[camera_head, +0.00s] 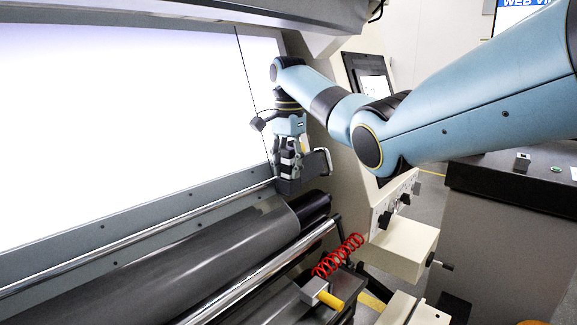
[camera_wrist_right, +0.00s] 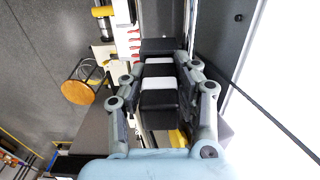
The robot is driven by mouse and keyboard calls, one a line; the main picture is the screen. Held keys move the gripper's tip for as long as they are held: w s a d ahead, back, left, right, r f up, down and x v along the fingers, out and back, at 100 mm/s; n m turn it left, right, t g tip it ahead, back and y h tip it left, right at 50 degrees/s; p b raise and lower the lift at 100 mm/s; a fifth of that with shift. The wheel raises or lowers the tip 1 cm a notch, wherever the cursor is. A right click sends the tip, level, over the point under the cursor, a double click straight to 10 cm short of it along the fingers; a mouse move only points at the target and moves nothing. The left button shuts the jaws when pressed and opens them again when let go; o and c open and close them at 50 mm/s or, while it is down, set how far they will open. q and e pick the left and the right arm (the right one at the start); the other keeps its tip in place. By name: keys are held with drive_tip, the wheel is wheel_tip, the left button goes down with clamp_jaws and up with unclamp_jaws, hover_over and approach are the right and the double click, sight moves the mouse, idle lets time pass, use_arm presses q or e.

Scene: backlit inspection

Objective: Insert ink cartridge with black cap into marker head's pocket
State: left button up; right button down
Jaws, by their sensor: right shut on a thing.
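My right gripper (camera_head: 290,165) hangs down over the right end of the rail, in front of the backlit panel. It is shut on a black-and-white block, which appears to be the ink cartridge (camera_wrist_right: 158,98); this sits between the two fingers in the right wrist view (camera_wrist_right: 163,90). A dark block, apparently the marker head (camera_head: 288,187), is on the rail directly below the gripper. The pocket is hidden, and I cannot tell whether the cartridge touches it or is partly inside. My left gripper is not in view.
The bright backlit panel (camera_head: 110,120) fills the left, with a thin dark line down it. A shiny rail (camera_head: 140,236) and dark rollers (camera_head: 165,262) run below. A red coiled cord (camera_head: 338,256), a yellow handle (camera_head: 328,299) and a pale box (camera_head: 402,246) lie right.

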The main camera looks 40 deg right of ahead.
drive_tip(key=shift+f, duration=0.25)
drive_tip(key=c, duration=0.9)
unclamp_jaws()
